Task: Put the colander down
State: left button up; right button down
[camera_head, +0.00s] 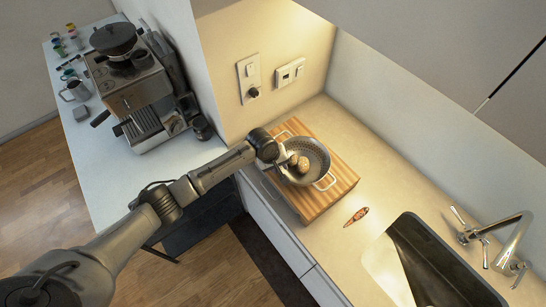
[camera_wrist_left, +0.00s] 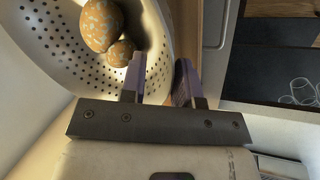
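The grey perforated colander (camera_head: 317,154) rests, as far as I can see, on a striped wooden board (camera_head: 336,186) on the counter. It holds speckled orange-brown round items (camera_head: 302,163). My left gripper (camera_head: 282,163) is at the colander's left rim. In the left wrist view the colander (camera_wrist_left: 50,45) fills the upper left, with the round items (camera_wrist_left: 101,25) inside. There the left gripper's fingers (camera_wrist_left: 160,82) stand apart, one inside the colander wall and one outside, with a gap around the wall. Whether they touch it is unclear. My right gripper is not in view.
A sink (camera_head: 433,265) with a tap (camera_head: 508,240) is at the lower right. A small reddish patterned object (camera_head: 356,216) lies between board and sink. A coffee machine (camera_head: 137,88) stands on the left counter. Counter beyond the board is clear.

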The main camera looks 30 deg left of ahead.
pick_arm(q)
jog(key=v, duration=1)
jog(key=s+d+f+m, duration=0.3)
jog(key=s+d+f, duration=0.1)
jog(key=s, duration=0.3)
jog(key=s+d+f+m, duration=0.3)
jog(key=s, duration=0.5)
jog(key=s+a+m+y, duration=0.1)
jog(key=s+m, duration=0.1)
jog(key=s, duration=0.7)
jog(key=s+a+r+m+y, duration=0.1)
jog(key=s+a+m, duration=0.1)
jog(key=s, duration=0.7)
jog(key=shift+s+r+m+t+y, duration=0.3)
jog(key=shift+m+t, duration=0.1)
jog(key=shift+m, duration=0.2)
jog(key=shift+a, duration=0.1)
notch_tip(320, 180, up, 7)
jog(key=p, duration=0.6)
jog(key=shift+p, duration=0.35)
jog(key=shift+f, duration=0.1)
